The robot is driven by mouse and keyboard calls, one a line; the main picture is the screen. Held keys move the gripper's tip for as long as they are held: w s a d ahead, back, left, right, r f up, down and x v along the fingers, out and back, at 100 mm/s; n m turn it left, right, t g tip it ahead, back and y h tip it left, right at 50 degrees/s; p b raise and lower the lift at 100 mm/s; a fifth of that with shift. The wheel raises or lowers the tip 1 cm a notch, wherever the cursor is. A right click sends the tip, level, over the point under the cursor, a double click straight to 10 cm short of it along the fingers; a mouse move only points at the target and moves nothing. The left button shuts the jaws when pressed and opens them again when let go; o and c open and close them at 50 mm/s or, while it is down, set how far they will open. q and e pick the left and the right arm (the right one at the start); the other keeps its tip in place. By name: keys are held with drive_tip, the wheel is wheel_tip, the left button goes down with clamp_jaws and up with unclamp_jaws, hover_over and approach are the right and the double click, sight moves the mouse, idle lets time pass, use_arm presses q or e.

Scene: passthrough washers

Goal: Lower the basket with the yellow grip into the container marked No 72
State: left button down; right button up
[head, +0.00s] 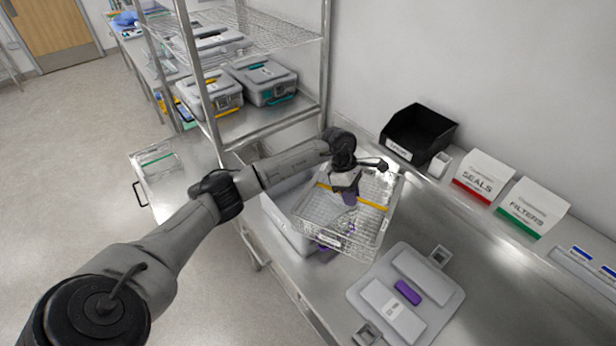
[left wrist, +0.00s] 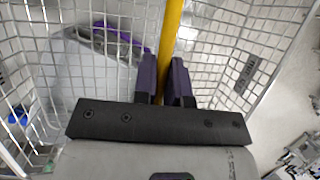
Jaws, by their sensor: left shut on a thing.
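My left gripper (head: 348,196) is shut on the yellow grip (head: 375,204) of a wire mesh basket (head: 372,228). In the left wrist view the yellow bar (left wrist: 171,35) runs between its two purple-padded fingers (left wrist: 165,80). An open grey container (head: 284,230) with purple parts at its front stands on the steel counter. The basket hangs over it, offset to the right and turned relative to it, and hides much of its opening. Through the mesh the container (left wrist: 75,75) shows with a purple edge. I cannot read a No 72 mark. My right gripper is not in view.
A grey lid (head: 440,309) with a purple tag lies on the counter at front right. A black bin (head: 418,134) and the SEALS (head: 484,176) and FILTERS (head: 532,207) boxes line the wall. A wire rack post (head: 324,65) and closed containers (head: 262,80) stand behind.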

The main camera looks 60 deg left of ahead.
use_arm(q)
drive_tip(key=a+f+n, duration=0.1)
drive_tip(key=a+n, duration=0.1)
drive_tip(key=a, duration=0.1)
drive_tip(key=a+n+t+b, duration=0.1)
drive_tip(key=a+n, duration=0.1)
drive_tip(key=a, duration=0.1)
drive_tip(key=a+f+n+t+b, duration=0.1)
drive_tip(key=a, duration=0.2)
drive_tip(key=shift+w+f+n+y, duration=0.25)
drive_tip(key=shift+f+n+y, duration=0.05)
drive_tip(key=shift+n+y, duration=0.1)
drive_tip(key=s+a+f+n+t+y+b, duration=0.1)
drive_tip(key=a+f+n+b, duration=0.1)
drive_tip(key=a, duration=0.3)
drive_tip(key=s+a+f+n+t+y+b, duration=0.1)
drive_tip(key=a+f+n+b, duration=0.2)
drive_tip(key=a+n, duration=0.2)
drive_tip(key=shift+a+f+y, duration=0.3)
drive_tip(key=shift+a+f, duration=0.05)
drive_tip(key=shift+a, duration=0.45)
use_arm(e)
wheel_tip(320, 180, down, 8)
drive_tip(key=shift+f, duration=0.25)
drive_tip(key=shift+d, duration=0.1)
use_arm(q)
drive_tip(key=shift+w, duration=0.1)
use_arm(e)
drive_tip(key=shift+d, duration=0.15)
